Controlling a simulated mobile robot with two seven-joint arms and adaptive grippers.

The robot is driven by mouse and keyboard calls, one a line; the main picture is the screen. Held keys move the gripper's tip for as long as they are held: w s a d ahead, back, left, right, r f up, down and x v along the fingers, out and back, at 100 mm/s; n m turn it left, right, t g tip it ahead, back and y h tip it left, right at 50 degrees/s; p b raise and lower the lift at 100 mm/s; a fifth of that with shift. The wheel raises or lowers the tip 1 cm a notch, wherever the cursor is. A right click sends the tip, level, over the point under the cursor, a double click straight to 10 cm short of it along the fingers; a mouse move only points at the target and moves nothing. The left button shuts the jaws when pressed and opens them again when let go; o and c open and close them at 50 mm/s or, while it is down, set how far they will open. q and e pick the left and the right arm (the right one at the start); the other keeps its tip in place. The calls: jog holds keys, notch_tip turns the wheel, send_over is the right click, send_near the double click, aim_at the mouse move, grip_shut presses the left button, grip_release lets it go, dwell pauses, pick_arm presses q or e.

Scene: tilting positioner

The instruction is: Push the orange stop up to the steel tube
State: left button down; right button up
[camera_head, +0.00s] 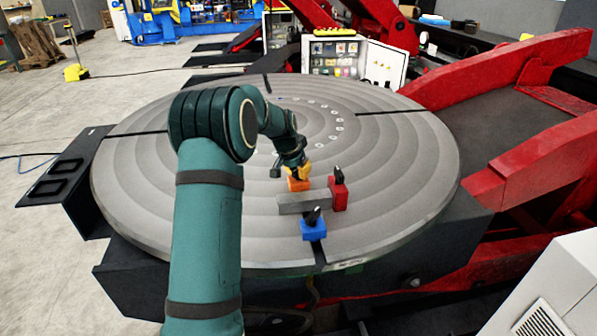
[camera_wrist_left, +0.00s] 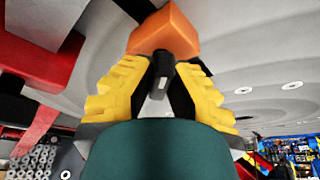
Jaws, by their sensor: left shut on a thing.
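The orange stop (camera_head: 298,184) is a small block with a black handle, on the round grey table behind the steel tube (camera_head: 303,202). In the head view the stop is close to the tube's far side; I cannot tell whether they touch. The tube is a grey bar lying flat. My left gripper (camera_head: 304,171) is at the orange stop, its yellow fingers closed around the black handle. In the left wrist view the orange stop (camera_wrist_left: 165,32) shows just beyond the fingers, which partly hide the handle (camera_wrist_left: 160,72). My right gripper is not in view.
A red stop (camera_head: 338,194) stands at the tube's right end, and a blue stop (camera_head: 313,229) on its near side. The round table (camera_head: 400,165) is otherwise mostly clear, with dark slots. Large red machine arms (camera_head: 530,165) rise at the right.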

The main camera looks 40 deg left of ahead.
aim_at(302, 184)
pick_arm(q)
jog(key=shift+s+f, duration=0.15)
jog(key=shift+f, duration=0.05)
dwell(0.4)
jog(key=shift+s+d, duration=0.1)
jog(key=shift+s+d+b, duration=0.4)
jog(key=shift+s+d, duration=0.05)
jog(key=shift+d, duration=0.15)
jog(key=shift+s+d, duration=0.35)
jog(key=shift+d, duration=0.1)
jog(key=shift+s+d, duration=0.2)
jog(key=shift+d, duration=0.1)
jog(key=shift+s+d, duration=0.1)
